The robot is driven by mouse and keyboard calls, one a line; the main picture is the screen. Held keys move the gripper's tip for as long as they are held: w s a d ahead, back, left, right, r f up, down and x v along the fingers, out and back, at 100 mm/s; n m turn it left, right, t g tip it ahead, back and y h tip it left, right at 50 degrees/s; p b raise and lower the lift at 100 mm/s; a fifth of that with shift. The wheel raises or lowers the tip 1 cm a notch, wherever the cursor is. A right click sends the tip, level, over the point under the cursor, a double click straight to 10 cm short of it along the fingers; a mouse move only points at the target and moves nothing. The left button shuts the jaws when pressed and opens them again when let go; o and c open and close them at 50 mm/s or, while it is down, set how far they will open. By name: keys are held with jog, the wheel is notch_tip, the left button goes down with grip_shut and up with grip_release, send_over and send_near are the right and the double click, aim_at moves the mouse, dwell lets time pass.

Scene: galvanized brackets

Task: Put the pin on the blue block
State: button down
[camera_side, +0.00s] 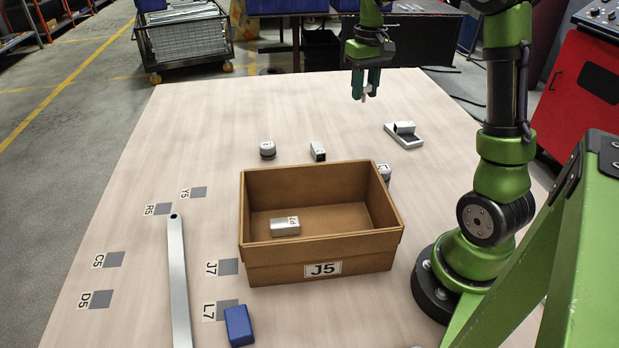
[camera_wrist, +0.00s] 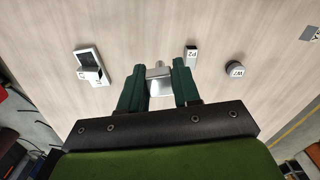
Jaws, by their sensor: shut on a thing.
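The blue block (camera_side: 239,326) lies on the table at the front, beside the L7 mark, in the side view. It is not visible in the wrist view. My gripper (camera_side: 366,88) is high over the far part of the table, well away from the blue block. It is shut on a small pale metal piece, which I take to be the pin (camera_side: 365,97). In the wrist view the piece (camera_wrist: 159,84) sits between the two green fingers (camera_wrist: 160,88). Its lower part is hard to make out.
A brown box J5 (camera_side: 322,270) with a labelled metal block (camera_side: 285,227) inside stands mid-table. Behind it are a round part (camera_side: 267,149), a small block (camera_side: 318,151) and a bracket (camera_side: 403,134). A long metal bar (camera_side: 178,280) lies left of the blue block.

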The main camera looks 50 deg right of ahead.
jog(key=s+a+n, duration=0.2)
jog(key=a+n, duration=0.2)
jog(key=a, duration=1.1)
jog(key=s+a+n, duration=0.2)
jog(key=a+n, duration=0.3)
jog(key=a, duration=0.9)
jog(key=s+a+n, duration=0.6)
jog(key=s+a, duration=0.4)
jog(key=s, duration=0.4)
send_over(237, 321)
notch_tip(237, 321, down, 13)
jog(key=shift+r, duration=0.1)
jog(key=shift+f, duration=1.75)
jog(key=shift+f, duration=0.15)
jog(key=c, duration=0.8)
grip_release()
